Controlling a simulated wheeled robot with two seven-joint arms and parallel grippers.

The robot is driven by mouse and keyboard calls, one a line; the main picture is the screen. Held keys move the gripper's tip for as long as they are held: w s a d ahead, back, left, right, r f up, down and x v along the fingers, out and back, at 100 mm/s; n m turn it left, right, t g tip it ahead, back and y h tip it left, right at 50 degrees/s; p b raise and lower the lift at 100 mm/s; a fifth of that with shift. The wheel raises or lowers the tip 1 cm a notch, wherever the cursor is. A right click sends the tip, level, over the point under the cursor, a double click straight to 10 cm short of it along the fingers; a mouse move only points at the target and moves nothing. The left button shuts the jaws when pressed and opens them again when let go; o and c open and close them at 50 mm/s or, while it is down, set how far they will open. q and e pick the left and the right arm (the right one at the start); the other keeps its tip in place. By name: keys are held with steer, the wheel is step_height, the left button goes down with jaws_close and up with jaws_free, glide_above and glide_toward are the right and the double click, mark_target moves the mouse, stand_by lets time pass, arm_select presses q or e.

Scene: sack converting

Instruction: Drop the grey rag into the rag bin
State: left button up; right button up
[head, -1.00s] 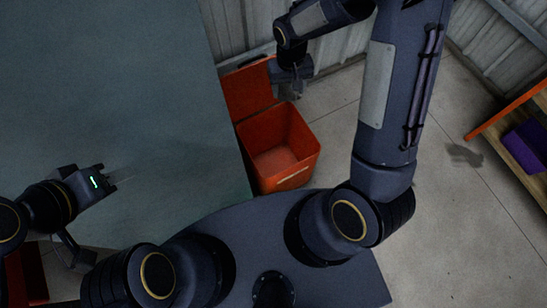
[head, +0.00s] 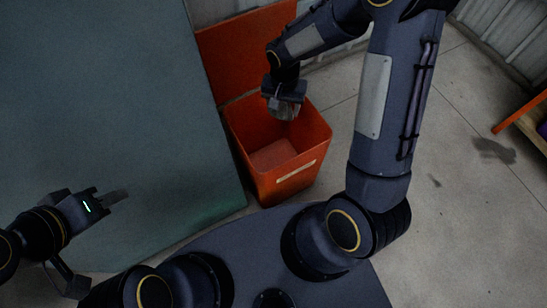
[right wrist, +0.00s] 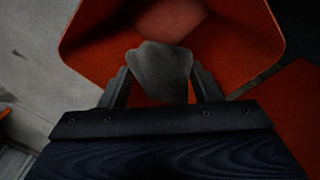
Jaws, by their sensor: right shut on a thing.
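The grey rag (right wrist: 160,70) is pinched between the fingers of my right gripper (right wrist: 160,88) in the right wrist view. In the head view the rag (head: 283,110) hangs below my right gripper (head: 284,97), over the back part of the rag bin's opening. The rag bin (head: 290,182) is an orange box with its lid (head: 245,50) standing open behind it and a pale label on its front. The bin also fills the upper part of the right wrist view (right wrist: 240,50). My left gripper (head: 112,200) is over the grey-green table at the left; its finger gap is unclear.
The large grey-green table (head: 100,110) stands left of the bin, close beside it. A corrugated wall (head: 208,12) is behind. A wooden shelf with an orange edge (head: 530,120) is at the far right.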

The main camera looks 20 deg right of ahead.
steer(key=shift+f+b, duration=2.2)
steer(key=shift+f, duration=0.8)
steer(key=o, duration=1.1)
steer(key=shift+c, duration=0.2)
steer(key=shift+r, duration=0.2)
step_height(320, 180, up, 6)
steer(key=p, duration=0.3)
steer(key=shift+r, duration=0.75)
